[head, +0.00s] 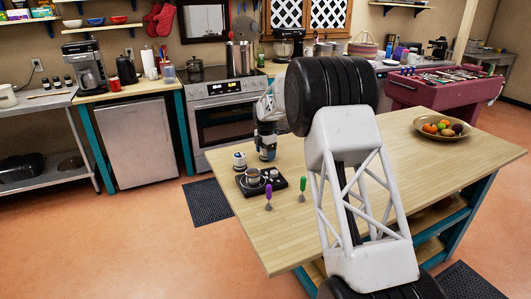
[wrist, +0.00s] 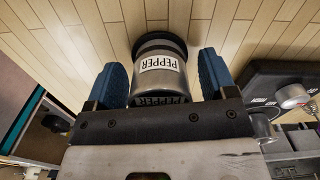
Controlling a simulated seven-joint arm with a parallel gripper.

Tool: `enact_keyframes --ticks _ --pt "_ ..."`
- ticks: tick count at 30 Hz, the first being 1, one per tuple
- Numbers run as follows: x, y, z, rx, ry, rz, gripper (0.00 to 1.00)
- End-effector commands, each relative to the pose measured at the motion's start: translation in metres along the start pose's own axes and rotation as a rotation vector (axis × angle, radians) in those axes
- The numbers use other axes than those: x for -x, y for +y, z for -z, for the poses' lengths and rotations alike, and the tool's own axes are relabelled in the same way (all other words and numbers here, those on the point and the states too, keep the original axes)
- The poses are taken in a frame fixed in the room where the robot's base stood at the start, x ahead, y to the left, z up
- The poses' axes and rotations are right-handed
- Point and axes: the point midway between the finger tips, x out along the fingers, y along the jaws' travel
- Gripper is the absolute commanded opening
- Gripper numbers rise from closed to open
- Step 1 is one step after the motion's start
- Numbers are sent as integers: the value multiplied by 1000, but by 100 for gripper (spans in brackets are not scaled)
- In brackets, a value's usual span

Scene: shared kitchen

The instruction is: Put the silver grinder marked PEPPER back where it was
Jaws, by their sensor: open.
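The silver grinder (wrist: 170,82), with a black-on-white PEPPER label, stands on the wooden tabletop in the wrist view. My gripper (wrist: 162,70) is around it, one blue-padded finger on each side. The fingers are open, with a visible gap at the left finger and a smaller one at the right. The grinder's near end is partly hidden by my gripper's body. In the head view my gripper (head: 266,148) is low over the left part of the table, and the grinder is hard to make out between the fingers.
A small labelled container (head: 239,161) stands just left of my gripper. Purple (head: 268,193) and green-handled (head: 303,186) tools stand nearby. A fruit bowl (head: 420,128) is at the far right. The table's middle is mostly clear.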

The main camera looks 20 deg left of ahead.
Motion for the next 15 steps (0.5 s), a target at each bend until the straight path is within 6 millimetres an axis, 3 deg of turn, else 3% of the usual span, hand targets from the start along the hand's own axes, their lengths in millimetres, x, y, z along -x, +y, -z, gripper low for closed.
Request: enact_keyframes --ticks 8,15 --pt "4 0 0 0 0 0 78" --pt "26 0 0 0 -1 -3 78"
